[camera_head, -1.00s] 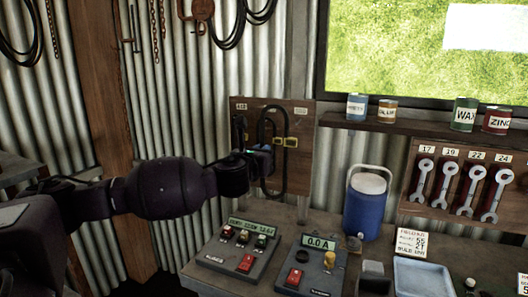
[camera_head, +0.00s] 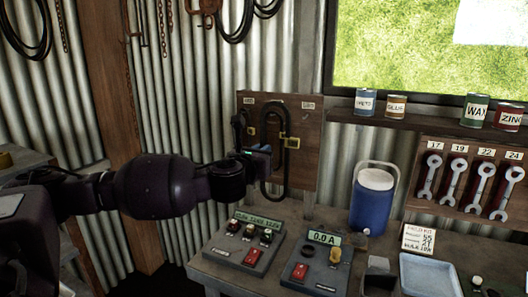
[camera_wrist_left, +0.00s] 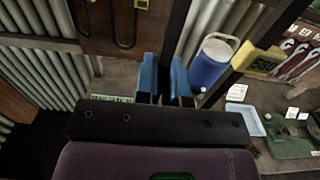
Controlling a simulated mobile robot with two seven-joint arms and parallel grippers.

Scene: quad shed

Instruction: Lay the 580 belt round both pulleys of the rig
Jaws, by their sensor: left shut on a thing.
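A long black belt (camera_head: 286,174) with a yellow tag (camera_head: 292,142) hangs as an upright loop in front of the wooden board. My left gripper (camera_head: 262,158) is shut on the left strand of this loop. In the left wrist view the two blue fingers (camera_wrist_left: 165,82) are close together, and the yellow tag (camera_wrist_left: 258,61) shows large at right on a dark strand; its print looks like 580 but is not sharp. Another dark belt with a yellow tag (camera_head: 252,131) hangs on the board behind. The rig's pulleys and my right gripper are not in view.
The wooden board (camera_head: 308,122) stands against the corrugated wall. Two control boxes (camera_head: 238,246) (camera_head: 312,266), a blue jug (camera_head: 371,205) and a pale tray (camera_head: 429,272) occupy the bench below. A shelf with cans (camera_head: 396,106) and a spanner rack (camera_head: 470,180) are at right.

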